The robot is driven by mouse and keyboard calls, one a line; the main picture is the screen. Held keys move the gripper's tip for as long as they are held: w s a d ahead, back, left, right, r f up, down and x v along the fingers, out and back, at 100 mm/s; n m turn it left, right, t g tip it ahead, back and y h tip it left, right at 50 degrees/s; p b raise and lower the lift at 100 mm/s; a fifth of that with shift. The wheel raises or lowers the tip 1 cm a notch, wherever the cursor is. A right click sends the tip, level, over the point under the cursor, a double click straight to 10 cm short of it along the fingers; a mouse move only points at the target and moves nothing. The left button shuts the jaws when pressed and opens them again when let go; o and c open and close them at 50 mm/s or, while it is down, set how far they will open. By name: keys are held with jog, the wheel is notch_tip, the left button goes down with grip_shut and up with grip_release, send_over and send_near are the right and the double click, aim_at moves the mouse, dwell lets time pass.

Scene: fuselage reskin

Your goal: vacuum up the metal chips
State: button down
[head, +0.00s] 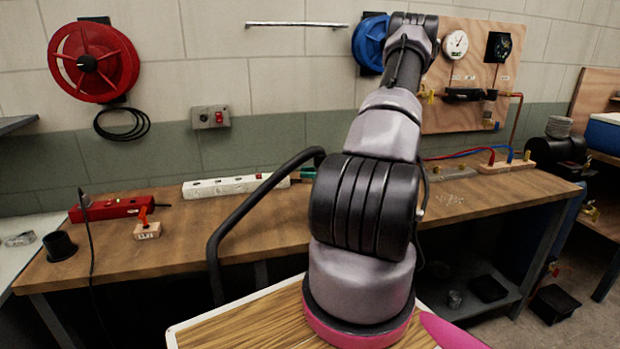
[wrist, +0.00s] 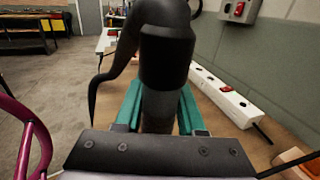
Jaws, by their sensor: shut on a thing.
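The metal chips (head: 450,199) are a small scatter of pale specks on the wooden bench, right of my arm in the head view. My gripper (wrist: 159,108) has teal fingers shut on a black vacuum nozzle (wrist: 167,60) with a curved hose. In the head view the hose (head: 240,213) loops down left of my arm, and a bit of the teal gripper (head: 308,173) shows behind the arm above the bench. The gripper is well left of the chips. The nozzle's tip is hidden in both views.
A board with gauges (head: 470,70) stands behind the chips. The bench front left of my arm is clear.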

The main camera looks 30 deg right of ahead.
jog(key=shift+r, duration=2.2)
